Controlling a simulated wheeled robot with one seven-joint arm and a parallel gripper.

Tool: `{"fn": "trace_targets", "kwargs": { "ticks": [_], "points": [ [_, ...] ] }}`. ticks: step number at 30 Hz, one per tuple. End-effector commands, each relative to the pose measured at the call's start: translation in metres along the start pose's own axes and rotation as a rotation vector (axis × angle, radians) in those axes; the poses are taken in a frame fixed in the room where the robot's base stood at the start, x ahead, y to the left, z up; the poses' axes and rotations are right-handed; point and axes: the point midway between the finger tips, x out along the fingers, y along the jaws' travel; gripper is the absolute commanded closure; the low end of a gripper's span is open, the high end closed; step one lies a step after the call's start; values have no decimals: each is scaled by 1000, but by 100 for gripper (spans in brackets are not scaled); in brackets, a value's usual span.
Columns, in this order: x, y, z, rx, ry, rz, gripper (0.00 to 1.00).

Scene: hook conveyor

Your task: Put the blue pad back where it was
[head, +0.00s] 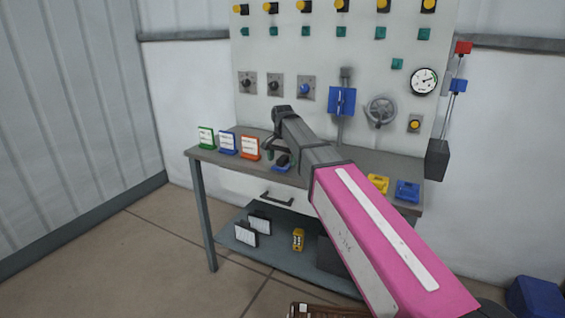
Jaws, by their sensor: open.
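A small flat blue piece, likely the blue pad (281,169), lies on the workbench top (330,176) near its front edge, partly hidden by my gripper. My gripper (275,152) is open, just above and beside this piece. I cannot tell whether the fingers touch it. A dark lump shows between the gripper and the blue piece, too small to make out. My pink arm hides the middle right of the bench.
Green (206,138), blue (228,143) and orange (250,148) framed cards stand left on the bench. Yellow (378,184) and blue (407,191) blocks sit right. A control panel (320,60) rises behind. The lower shelf (275,250) holds dark-framed cards and a yellow device (298,239).

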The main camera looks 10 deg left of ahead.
Motion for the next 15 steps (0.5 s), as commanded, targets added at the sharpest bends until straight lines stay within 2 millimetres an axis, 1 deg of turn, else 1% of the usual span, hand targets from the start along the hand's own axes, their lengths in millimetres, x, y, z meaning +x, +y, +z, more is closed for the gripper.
{"fn": "trace_targets", "kwargs": {
  "ticks": [1,9,15],
  "points": [
    [-9,0,0,0,1,-1,5],
    [-58,-1,-1,0,2,-2,5],
    [-88,0,0,0,1,-1,5]
  ]
}}
